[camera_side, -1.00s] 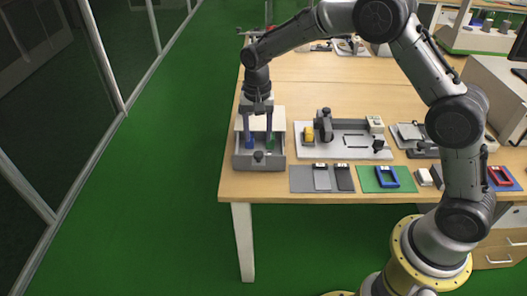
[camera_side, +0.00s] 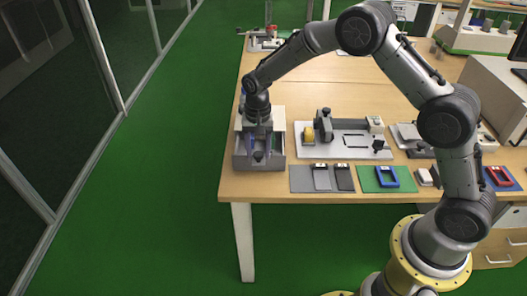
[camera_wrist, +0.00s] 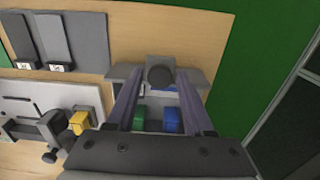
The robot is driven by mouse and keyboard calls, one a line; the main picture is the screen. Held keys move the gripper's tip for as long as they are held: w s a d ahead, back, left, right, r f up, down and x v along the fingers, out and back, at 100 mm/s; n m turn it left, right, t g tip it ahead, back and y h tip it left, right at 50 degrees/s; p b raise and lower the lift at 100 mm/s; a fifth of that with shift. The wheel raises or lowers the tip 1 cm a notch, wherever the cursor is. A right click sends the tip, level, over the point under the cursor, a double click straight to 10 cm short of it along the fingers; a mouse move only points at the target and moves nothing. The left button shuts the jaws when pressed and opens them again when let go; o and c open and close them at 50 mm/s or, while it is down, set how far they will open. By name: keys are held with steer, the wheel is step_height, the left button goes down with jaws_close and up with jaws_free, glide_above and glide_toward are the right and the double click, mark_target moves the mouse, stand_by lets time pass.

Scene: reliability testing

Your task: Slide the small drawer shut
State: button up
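The small drawer (camera_side: 275,163) is grey and stands pulled out toward the table's front edge from a white-topped box (camera_side: 279,117). A dark round knob (camera_wrist: 160,72) is on its front panel. In the wrist view a green block (camera_wrist: 138,117) and a blue block (camera_wrist: 172,119) lie inside the drawer. My gripper (camera_side: 259,152) points down over the drawer, its two fingers apart with nothing held. In the wrist view my gripper (camera_wrist: 159,82) has a finger on either side of the knob. I cannot tell whether the fingertips touch the drawer.
A white fixture plate (camera_side: 305,150) with a yellow part (camera_side: 309,134) stands right of the drawer. A grey mat (camera_side: 300,180) and a green mat (camera_side: 370,180) with a blue frame (camera_side: 388,177) lie along the front edge. The table behind is mostly clear.

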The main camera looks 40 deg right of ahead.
steer(key=c, duration=0.6)
steer(key=shift+o, duration=0.2)
steer(key=w+d, duration=0.8)
stand_by(0.3)
steer(key=shift+w+d+r, duration=0.1)
steer(key=shift+w+d, duration=0.05)
steer(key=shift+w, duration=0.05)
stand_by(0.3)
steer(key=o, duration=0.7)
steer(key=shift+s, duration=0.1)
steer(key=shift+r, duration=2.45)
